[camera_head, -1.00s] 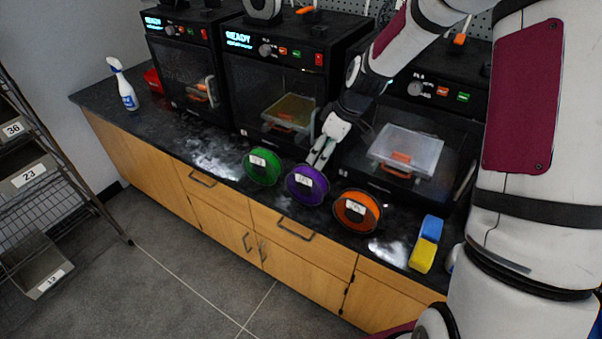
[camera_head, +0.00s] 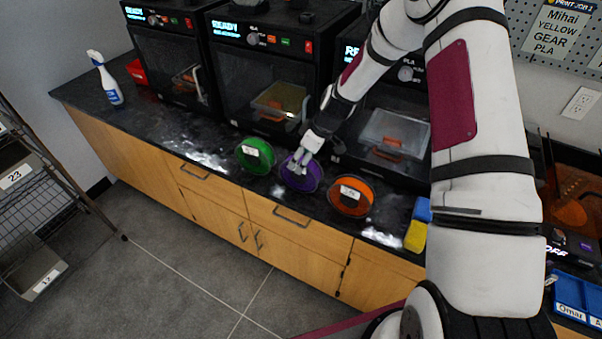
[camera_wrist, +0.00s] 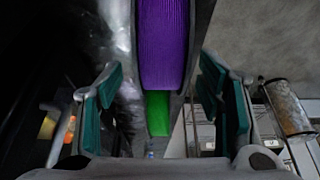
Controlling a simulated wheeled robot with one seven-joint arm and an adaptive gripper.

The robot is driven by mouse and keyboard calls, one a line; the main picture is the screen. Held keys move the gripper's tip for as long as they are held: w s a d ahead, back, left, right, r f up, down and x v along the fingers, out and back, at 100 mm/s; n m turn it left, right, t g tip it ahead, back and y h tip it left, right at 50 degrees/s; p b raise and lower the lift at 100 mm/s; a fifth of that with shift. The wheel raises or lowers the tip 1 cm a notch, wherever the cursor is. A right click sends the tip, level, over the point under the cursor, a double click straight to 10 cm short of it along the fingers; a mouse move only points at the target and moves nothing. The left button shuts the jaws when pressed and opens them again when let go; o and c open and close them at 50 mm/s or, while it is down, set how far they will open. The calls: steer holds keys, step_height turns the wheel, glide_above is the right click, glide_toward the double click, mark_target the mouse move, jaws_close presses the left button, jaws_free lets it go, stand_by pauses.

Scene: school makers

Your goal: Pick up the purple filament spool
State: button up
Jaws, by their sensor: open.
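The purple filament spool (camera_head: 301,180) stands upright near the counter's front edge in the head view, between the green spool and the orange spool. My gripper (camera_head: 300,163) is at its top, and the fingers cover part of its face and label. In the wrist view the purple spool (camera_wrist: 163,45) shows edge-on in the upper middle, its wound filament facing me. My gripper (camera_wrist: 162,105) is open there, with one teal-padded finger on each side of the spool's line. I cannot tell whether a finger touches it.
The green spool (camera_head: 256,156) stands to the left and the orange spool (camera_head: 351,197) to the right, both close. Black printers (camera_head: 270,65) line the back of the counter. Blue and yellow blocks (camera_head: 416,235) lie at right. A spray bottle (camera_head: 106,80) stands far left.

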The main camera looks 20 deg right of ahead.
steer(key=x, duration=0.5)
steer(key=shift+a+p, duration=0.1)
steer(key=shift+p, duration=0.25)
steer(key=c, duration=1.4)
jaws_close()
steer(key=shift+r, duration=0.15)
